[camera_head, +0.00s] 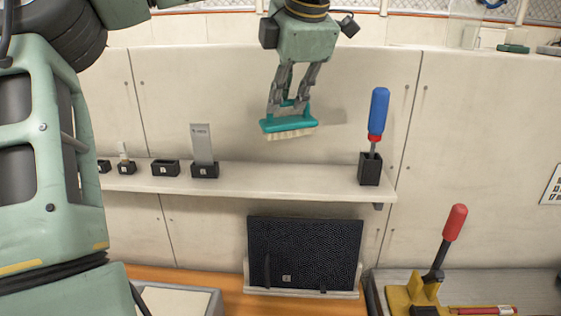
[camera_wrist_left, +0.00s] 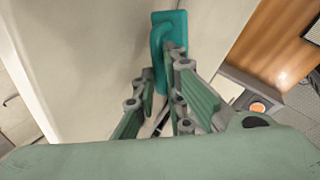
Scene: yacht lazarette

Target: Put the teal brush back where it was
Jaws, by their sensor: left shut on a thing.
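The teal brush (camera_head: 295,124) has pale bristles pointing down. My left gripper (camera_head: 289,104) is shut on its handle and holds it in the air above the shelf (camera_head: 285,181), in front of the back panel. In the left wrist view, the teal brush (camera_wrist_left: 176,32) shows beyond the fingers of my left gripper (camera_wrist_left: 160,88), with its handle between them. On the shelf, a black holder (camera_head: 166,169) stands empty. The bristles hang well above the shelf, apart from it. My right gripper is not in view.
A grey scraper (camera_head: 202,145) stands in a black holder, and a blue-handled tool (camera_head: 378,115) stands in another at the shelf's right end. Smaller holders sit at the left. Below are a black textured panel (camera_head: 304,252) and a red-handled clamp (camera_head: 454,224). The shelf's middle is clear.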

